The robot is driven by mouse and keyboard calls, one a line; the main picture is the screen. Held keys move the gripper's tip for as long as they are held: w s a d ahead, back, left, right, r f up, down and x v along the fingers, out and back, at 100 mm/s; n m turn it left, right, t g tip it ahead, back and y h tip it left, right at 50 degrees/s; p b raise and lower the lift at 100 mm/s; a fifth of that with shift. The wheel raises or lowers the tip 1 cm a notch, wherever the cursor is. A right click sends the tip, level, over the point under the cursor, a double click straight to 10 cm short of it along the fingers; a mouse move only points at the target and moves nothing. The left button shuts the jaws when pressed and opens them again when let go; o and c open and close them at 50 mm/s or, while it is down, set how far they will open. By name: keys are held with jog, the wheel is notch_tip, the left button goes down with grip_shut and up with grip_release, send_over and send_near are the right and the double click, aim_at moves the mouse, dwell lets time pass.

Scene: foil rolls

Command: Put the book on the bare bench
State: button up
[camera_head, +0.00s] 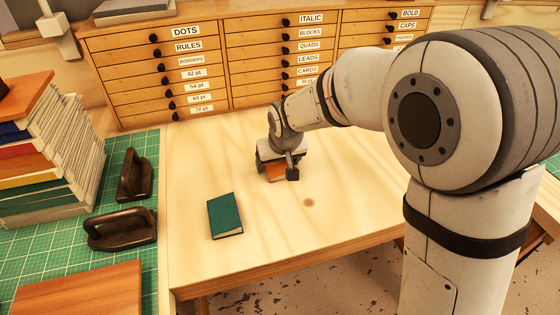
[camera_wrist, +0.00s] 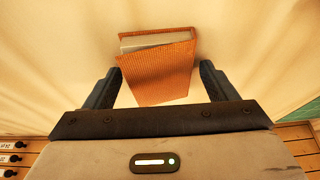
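An orange-brown book (camera_head: 275,171) is at the pale bare bench (camera_head: 350,190), partly hidden under my gripper (camera_head: 279,170) in the head view. In the wrist view the orange book (camera_wrist: 160,75) shows its textured cover and a strip of pale pages, tilted a little. My gripper (camera_wrist: 159,80) has its two dark fingers apart, one on each side of the book, with visible gaps beside it. I cannot tell for sure whether the book rests fully on the bench. A green book (camera_head: 225,216) lies flat on the bench, to the front left of my gripper.
A green cutting mat (camera_head: 180,146) lies left, with a tall book stack (camera_head: 45,160), two dark iron tools (camera_head: 122,230) and a brown board (camera_head: 80,290). A labelled drawer cabinet (camera_head: 215,65) stands behind the bench. Bench surface right of my gripper is clear.

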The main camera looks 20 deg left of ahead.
jog(key=shift+o, duration=0.2)
jog(key=shift+r, duration=0.45)
jog(key=v, duration=1.1)
jog(key=shift+s+r, duration=0.15)
jog(key=shift+s, duration=0.05)
jog(key=s+d+m+h, duration=0.1)
jog(key=s+d+m, duration=0.15)
jog(key=d, duration=0.65)
jog(key=s+d+m+h, duration=0.1)
jog(key=s+d, duration=0.2)
jog(key=d, duration=0.6)
jog(key=s+d+f+m+g, duration=0.1)
jog(key=s+d+f+m, duration=0.2)
jog(key=s+d, duration=0.7)
jog(key=shift+d+f, duration=0.2)
jog(key=shift+f, duration=0.45)
